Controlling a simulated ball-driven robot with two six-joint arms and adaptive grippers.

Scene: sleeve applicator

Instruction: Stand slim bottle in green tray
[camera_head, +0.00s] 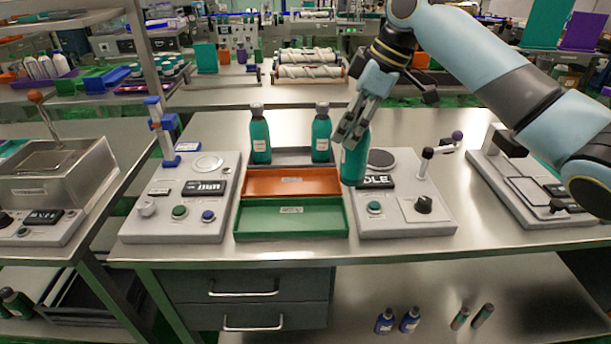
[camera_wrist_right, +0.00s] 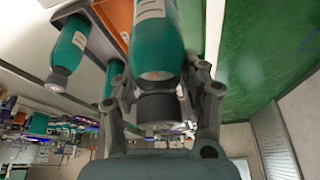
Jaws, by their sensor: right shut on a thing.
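My right gripper (camera_head: 352,128) is shut on a teal bottle (camera_head: 354,163) with a dark cap, gripped near its top. The bottle hangs nearly upright near the right edge of the trays, beside the right-hand machine; it also shows in the right wrist view (camera_wrist_right: 156,40), between the fingers. Two similar teal bottles (camera_head: 260,138) (camera_head: 321,136) stand upright in the grey tray (camera_head: 290,158) at the back. My left gripper is not in view.
An empty orange tray (camera_head: 290,182) lies between the grey and green trays. A machine with a blue post (camera_head: 180,205) stands left of the trays, and one with a dark round plate (camera_head: 405,205) stands right. The green tray's floor is clear.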

